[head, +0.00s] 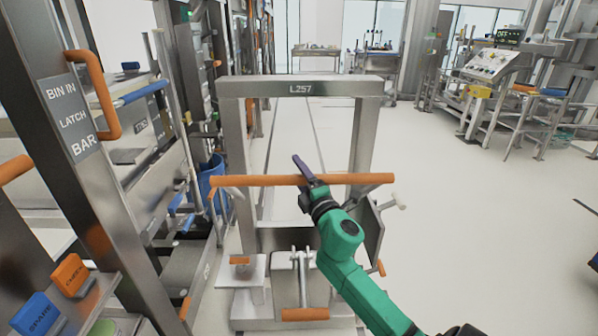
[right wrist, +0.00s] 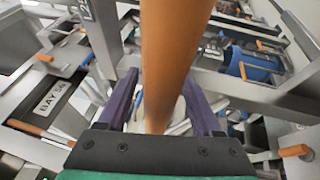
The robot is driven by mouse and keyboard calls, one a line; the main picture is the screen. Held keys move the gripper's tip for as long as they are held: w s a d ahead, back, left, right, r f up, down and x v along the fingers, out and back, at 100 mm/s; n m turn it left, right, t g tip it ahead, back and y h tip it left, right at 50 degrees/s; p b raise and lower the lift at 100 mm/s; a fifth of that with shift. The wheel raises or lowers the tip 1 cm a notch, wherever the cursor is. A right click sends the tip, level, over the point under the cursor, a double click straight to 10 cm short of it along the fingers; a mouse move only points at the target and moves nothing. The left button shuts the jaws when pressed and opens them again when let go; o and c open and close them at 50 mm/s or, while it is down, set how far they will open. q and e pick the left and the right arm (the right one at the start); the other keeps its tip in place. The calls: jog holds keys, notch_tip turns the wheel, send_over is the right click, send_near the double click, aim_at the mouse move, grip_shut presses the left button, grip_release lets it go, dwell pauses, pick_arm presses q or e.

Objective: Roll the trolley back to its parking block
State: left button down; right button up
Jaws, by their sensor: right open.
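The trolley is a grey metal frame marked L257 (head: 345,90), standing upright on the floor in the middle of the head view. An orange push bar (head: 250,181) crosses its near side. My right gripper (head: 305,170) is at the middle of this bar, with purple fingers. In the right wrist view the orange bar (right wrist: 168,50) runs between the two open fingers (right wrist: 158,88). I cannot tell whether either finger touches it. My left gripper is not in view. I cannot pick out the parking block.
A grey post labelled BIN IN LATCH BAR (head: 72,115), with an orange handle (head: 107,95), stands close on the left. A blue bin (head: 212,180) is between the left racks and the trolley. A control console (head: 490,65) stands at the back right. The pale floor (head: 480,220) right of the trolley is clear.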

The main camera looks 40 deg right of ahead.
grip_shut()
dwell(1.4)
